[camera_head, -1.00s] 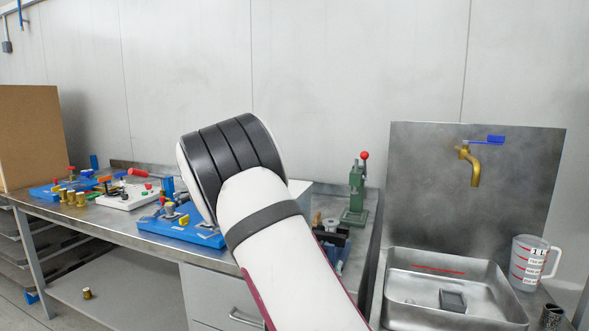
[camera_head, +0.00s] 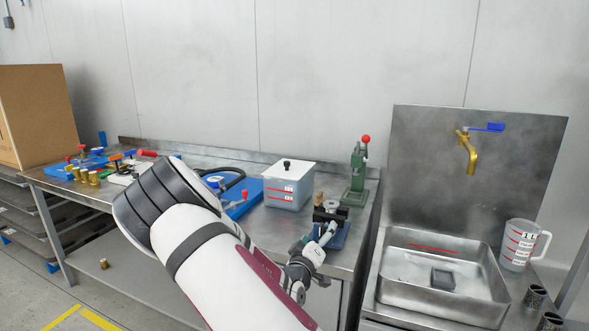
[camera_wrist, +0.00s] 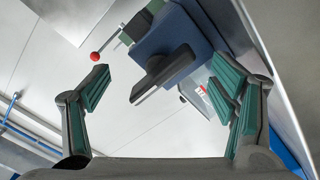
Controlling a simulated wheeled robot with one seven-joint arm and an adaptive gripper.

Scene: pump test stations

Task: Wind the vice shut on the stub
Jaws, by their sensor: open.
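The vice (camera_head: 331,215) stands near the right front end of the steel bench, with dark jaws on a blue base (camera_head: 340,240). A small brown piece (camera_head: 319,199) shows by it; I cannot tell whether it is the stub. My gripper (camera_head: 322,240) is at the front of the vice and partly covers it. In the wrist view my gripper (camera_wrist: 162,84) is open, fingers wide apart at left and right. Between them lie a blue body (camera_wrist: 182,40) and a dark bar (camera_wrist: 163,74), apart from both fingers. They look like parts of the vice. The stub is not clearly seen.
A green press (camera_head: 357,175) with a red-knobbed lever stands behind the vice. A lidded container (camera_head: 289,186) is left of it. The steel sink (camera_head: 440,305) and a measuring jug (camera_head: 522,243) are at right. Blue fixtures and brass pieces (camera_head: 84,175) are at left.

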